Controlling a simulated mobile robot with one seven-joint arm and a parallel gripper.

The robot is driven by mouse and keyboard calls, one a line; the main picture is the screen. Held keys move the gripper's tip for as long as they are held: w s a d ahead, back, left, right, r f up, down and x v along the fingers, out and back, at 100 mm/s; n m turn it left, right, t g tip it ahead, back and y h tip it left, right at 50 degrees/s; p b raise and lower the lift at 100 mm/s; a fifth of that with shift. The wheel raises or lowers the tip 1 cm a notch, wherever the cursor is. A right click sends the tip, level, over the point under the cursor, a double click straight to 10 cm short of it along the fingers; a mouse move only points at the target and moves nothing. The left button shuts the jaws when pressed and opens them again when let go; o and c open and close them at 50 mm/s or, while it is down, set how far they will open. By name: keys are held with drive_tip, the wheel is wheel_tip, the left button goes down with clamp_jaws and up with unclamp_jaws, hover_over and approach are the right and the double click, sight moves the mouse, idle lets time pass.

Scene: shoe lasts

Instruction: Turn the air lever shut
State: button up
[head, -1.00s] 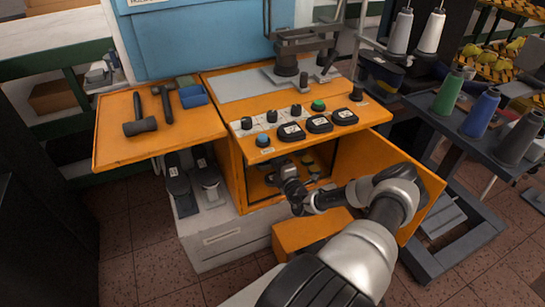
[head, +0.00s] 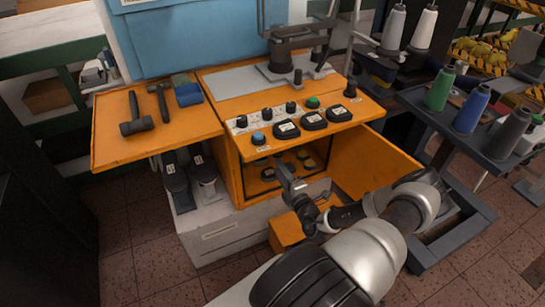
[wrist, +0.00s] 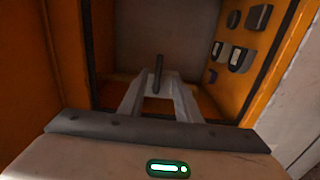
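A dark upright rod (wrist: 158,72), which may be the air lever, shows in the wrist view at the tips of my gripper's fingers. I cannot tell whether the fingers touch it. My gripper (wrist: 160,84) has its two grey fingers apart, one on each side of the rod's lower end, pointing into the orange cabinet. In the head view my gripper (head: 281,168) is in front of the cabinet's open front, below the row of black knobs. The lever cannot be made out in the head view; my gripper partly covers the cabinet opening.
The orange cabinet door (head: 375,165) stands open to the right. Dark square fittings (wrist: 237,58) line one inner wall. A blue knob (head: 258,138) and black pads sit above the opening. A hammer (head: 137,118) lies on the left shelf. Thread cones stand at right.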

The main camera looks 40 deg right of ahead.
drive_tip(key=s+a, duration=0.1)
drive_tip(key=s, duration=0.6)
drive_tip(key=shift+s+a+p, duration=0.15)
drive_tip(key=shift+a+p, duration=0.1)
drive_tip(key=shift+p, duration=0.15)
